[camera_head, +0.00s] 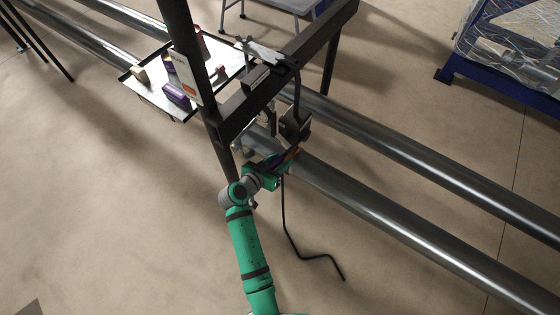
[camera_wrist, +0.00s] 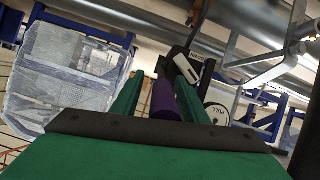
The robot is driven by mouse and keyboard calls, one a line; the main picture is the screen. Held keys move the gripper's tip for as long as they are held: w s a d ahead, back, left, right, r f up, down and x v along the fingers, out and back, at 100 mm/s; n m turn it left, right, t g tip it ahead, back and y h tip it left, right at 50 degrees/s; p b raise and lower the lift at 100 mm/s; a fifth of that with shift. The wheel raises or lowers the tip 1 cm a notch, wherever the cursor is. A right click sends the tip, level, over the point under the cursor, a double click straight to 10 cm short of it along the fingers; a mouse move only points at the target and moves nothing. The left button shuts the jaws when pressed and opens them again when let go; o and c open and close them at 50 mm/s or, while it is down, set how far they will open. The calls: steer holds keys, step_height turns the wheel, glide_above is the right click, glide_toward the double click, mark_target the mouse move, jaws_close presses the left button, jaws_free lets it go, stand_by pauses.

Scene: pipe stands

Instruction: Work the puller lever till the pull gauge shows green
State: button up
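The puller lever's purple grip (camera_wrist: 165,101) shows between my fingers in the wrist view, close by the right finger. A gap shows between it and the left finger. My gripper (camera_wrist: 163,92) is open around the grip; whether the right finger touches it I cannot tell. The pull gauge (camera_wrist: 216,114) is a round pale dial marked PULL, right of my right finger and partly hidden; its needle and any green cannot be made out. In the head view my gripper (camera_head: 284,160) is at the puller beside the near pipe, and the lever is mostly hidden there.
Two long steel pipes (camera_head: 420,215) run diagonally through a dark frame (camera_head: 245,112). A tray (camera_head: 150,92) with small boxes stands behind the frame's post. A blue rack (camera_head: 495,85) with wrapped goods is at upper right.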

steer(key=shift+a+f, duration=0.1)
steer(key=shift+a, duration=0.05)
steer(key=shift+s+a, duration=0.1)
steer(key=shift+s, duration=0.05)
steer(key=v, duration=1)
steer(key=shift+s+r, duration=0.2)
steer(key=shift+r, duration=0.05)
steer(key=shift+a, duration=0.1)
